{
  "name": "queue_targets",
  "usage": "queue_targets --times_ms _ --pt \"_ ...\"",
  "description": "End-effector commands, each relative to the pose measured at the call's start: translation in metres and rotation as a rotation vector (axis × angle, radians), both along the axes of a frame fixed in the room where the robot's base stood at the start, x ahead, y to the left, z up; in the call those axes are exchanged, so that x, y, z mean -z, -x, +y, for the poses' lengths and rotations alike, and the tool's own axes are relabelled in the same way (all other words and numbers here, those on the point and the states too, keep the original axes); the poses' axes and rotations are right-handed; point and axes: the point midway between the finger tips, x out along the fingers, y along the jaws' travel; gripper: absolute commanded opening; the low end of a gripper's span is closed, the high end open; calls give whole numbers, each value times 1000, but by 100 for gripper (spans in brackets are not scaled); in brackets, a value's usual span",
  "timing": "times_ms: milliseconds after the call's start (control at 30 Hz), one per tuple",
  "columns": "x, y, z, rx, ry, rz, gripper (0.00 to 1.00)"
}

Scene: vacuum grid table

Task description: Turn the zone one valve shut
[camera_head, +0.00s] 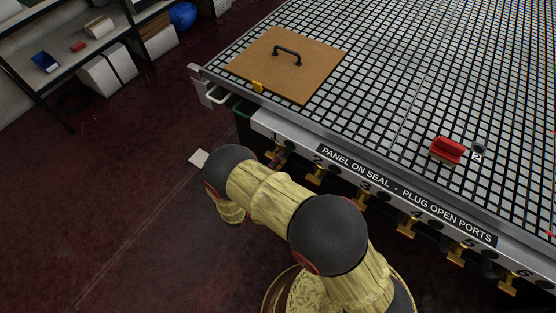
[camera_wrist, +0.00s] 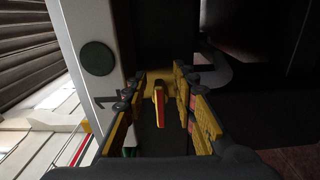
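The zone one valve's yellow handle with a red edge (camera_wrist: 159,106) shows in the wrist view, below a yellow valve body. A number 1 (camera_wrist: 99,101) is on the pale rail beside it. My gripper (camera_wrist: 160,112) is open, with one yellow finger on each side of the handle. Gaps show between the handle and both fingers, so I see no grip on it. In the head view, the zone one valve (camera_head: 271,152) is at the left end of the front rail, partly hidden by my arm. My gripper cannot be made out clearly there.
More yellow valves, such as number 2 (camera_head: 314,175), hang along the rail (camera_head: 400,192) to the right. On the grid table (camera_head: 390,60) lie a brown panel (camera_head: 310,75) with a black handle, a red block (camera_head: 447,150) and a small grey part (camera_head: 479,148). Shelves stand at the left.

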Motion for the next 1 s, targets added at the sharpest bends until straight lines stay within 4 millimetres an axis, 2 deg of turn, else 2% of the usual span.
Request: queue_targets --times_ms 167,500,700,1000 --pt "0 9 8 -3 0 0 27" --pt "0 60 48 -6 1 1 27" --pt "0 84 67 -3 1 1 27" --pt "0 95 74 0 1 1 27"
